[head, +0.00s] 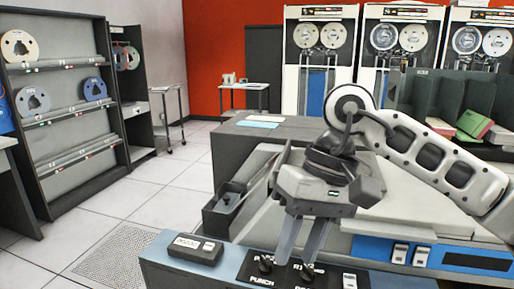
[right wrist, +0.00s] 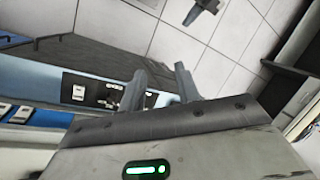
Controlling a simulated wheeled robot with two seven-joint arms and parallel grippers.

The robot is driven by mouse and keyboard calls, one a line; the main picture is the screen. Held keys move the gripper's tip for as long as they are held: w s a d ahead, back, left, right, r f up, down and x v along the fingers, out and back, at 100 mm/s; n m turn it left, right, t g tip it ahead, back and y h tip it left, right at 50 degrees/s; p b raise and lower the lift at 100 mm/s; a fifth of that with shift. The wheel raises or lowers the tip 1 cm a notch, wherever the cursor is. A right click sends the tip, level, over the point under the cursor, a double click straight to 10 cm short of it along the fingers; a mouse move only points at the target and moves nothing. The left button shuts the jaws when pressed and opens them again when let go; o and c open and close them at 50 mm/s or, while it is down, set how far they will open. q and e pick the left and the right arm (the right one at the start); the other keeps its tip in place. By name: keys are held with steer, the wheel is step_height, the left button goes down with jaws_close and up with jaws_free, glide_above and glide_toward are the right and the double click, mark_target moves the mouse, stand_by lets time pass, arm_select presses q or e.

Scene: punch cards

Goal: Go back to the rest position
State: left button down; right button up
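My right gripper (head: 298,258) hangs fingers-down over the front control panel of the grey machine. Its two fingers are apart with nothing between them. In the right wrist view its fingers (right wrist: 158,88) also stand apart and empty. Below and behind the fingers is the black switch panel (head: 285,268) with several knobs, lettered in white. I cannot tell whether the fingertips touch it. My left gripper does not show in the head view. A dark grey part (right wrist: 204,10) is cut off at the top of the right wrist view; I cannot tell what it is.
A black box (head: 195,248) lies on the blue ledge left of the gripper. A reel rack (head: 62,110) is at the left. The tiled floor (head: 125,212) between is mostly clear.

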steer(key=s+a+f+m+g+y, duration=0.1)
steer(key=s+a+m+g+y, duration=0.2)
steer(key=s+a+y, duration=0.3)
steer(key=a+r+m+g+y, duration=0.1)
steer(key=a+r+m+y, duration=0.5)
steer(key=m+y, duration=0.75)
steer(key=w+d+f+m+t+h+p, duration=0.1)
steer(key=w+d+f+m+t+h, duration=0.2)
steer(key=m+t, duration=1.05)
steer(key=w+d+f+m+t+h, duration=0.1)
steer(key=w+d+f+m+t, duration=0.25)
steer(key=m+t, duration=1)
steer(key=d+f+m+g+h, duration=0.1)
steer(key=d+f+m+h, duration=0.2)
steer(key=f+m+h, duration=0.45)
steer(key=d+f+m+g+h, duration=0.2)
steer(key=d+f+m+h, duration=0.15)
steer(key=m, duration=0.75)
steer(key=s+d+f+m+g+h, duration=0.2)
steer(key=s+f+m, duration=0.3)
steer(key=f, duration=0.3)
steer(key=s+d+f+m+g+h, duration=0.2)
steer(key=s+d+f+m+g, duration=0.2)
steer(key=f, duration=0.5)
steer(key=s+m+g+p, duration=0.1)
steer(key=s+m, duration=0.1)
steer(key=m, duration=0.1)
steer(key=shift+d, duration=0.4)
